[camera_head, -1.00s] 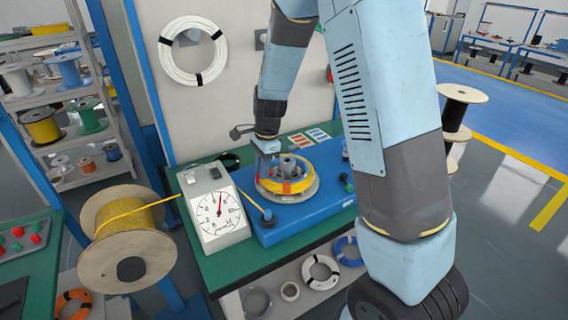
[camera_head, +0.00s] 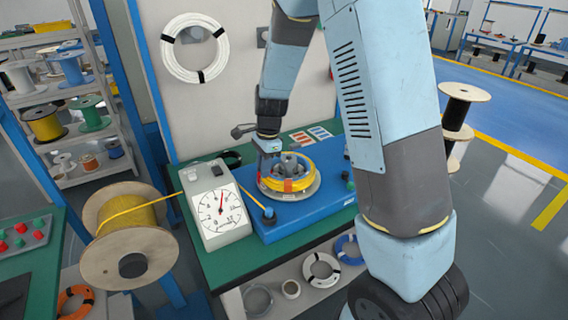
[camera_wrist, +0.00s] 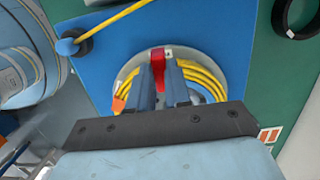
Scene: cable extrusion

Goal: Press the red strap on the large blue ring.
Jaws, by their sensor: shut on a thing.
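My gripper (camera_wrist: 168,88) points down over the winding plate (camera_wrist: 130,70) on the blue machine. In the wrist view a red strap (camera_wrist: 160,55) sits between the fingers, which are shut on it. A coil of yellow cable (camera_wrist: 208,80) lies on the plate, beneath and beside the fingers. An orange strap (camera_wrist: 118,104) crosses its left side. In the head view my gripper (camera_head: 268,166) is at the back left of the yellow coil (camera_head: 302,176). Whether the red strap touches the coil is unclear. The only blue ring I see is a blue coil (camera_head: 342,247) on the shelf below.
A dial gauge (camera_head: 218,212) stands left of the machine (camera_head: 285,222). Yellow cable runs from a large spool (camera_head: 130,235) to a guide by the plate. A black ring (camera_wrist: 299,30) lies on the green bench. The wall board stands close behind.

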